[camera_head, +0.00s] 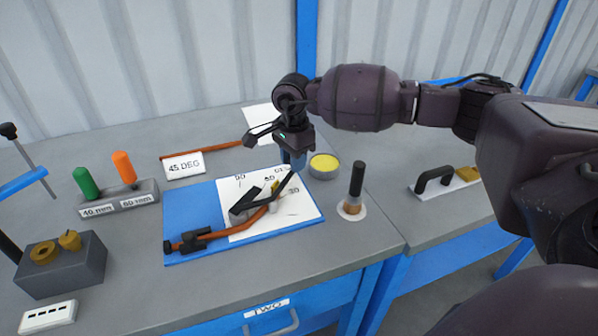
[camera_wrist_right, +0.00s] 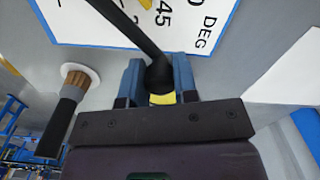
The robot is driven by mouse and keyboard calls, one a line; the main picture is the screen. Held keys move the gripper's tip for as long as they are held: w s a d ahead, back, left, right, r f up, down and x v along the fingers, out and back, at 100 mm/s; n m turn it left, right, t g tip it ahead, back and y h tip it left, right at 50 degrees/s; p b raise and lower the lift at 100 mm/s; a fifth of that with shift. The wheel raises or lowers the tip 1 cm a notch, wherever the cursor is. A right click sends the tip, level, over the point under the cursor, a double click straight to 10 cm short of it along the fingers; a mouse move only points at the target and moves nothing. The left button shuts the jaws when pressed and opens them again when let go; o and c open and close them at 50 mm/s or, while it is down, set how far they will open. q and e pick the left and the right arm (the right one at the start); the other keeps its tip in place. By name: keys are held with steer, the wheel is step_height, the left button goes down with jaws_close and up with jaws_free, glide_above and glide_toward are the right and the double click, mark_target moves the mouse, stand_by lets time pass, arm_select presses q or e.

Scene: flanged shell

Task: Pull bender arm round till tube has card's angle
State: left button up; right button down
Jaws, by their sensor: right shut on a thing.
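The bender's black arm (camera_head: 289,183) runs from the pivot up to my right gripper (camera_head: 294,163). In the wrist view my right gripper (camera_wrist_right: 160,85) has its blue fingers closed on the round black end of the bender arm (camera_wrist_right: 130,25). The copper tube (camera_head: 236,229) lies in the bender on the blue board (camera_head: 190,205), curving up toward the pivot; its far end is partly hidden by the bender. A white sheet with angle marks (camera_head: 226,190) lies beneath. The card (camera_head: 184,166) reads "45 DEG". My left gripper is not in view.
A straight copper rod (camera_head: 225,147) lies behind the card. A yellow-topped tin (camera_head: 324,166) and a black-handled brush (camera_head: 355,190) stand right of the board. A block with green and orange handles (camera_head: 120,200) and a grey block (camera_head: 62,268) stand left.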

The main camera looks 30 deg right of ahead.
steer(key=shift+w+a+f+n+b, duration=0.1)
steer(key=shift+w+a+n+b, duration=0.1)
steer(key=shift+w+n+b, duration=0.25)
steer(key=shift+w+a+n+b, duration=0.15)
steer(key=shift+w+n, duration=0.1)
steer(key=shift+w, duration=0.35)
steer(key=shift+w+a, duration=0.1)
steer(key=shift+w, duration=0.05)
steer(key=shift+w+r, duration=0.2)
steer(key=c, duration=1)
jaws_free()
steer(key=shift+o, duration=0.6)
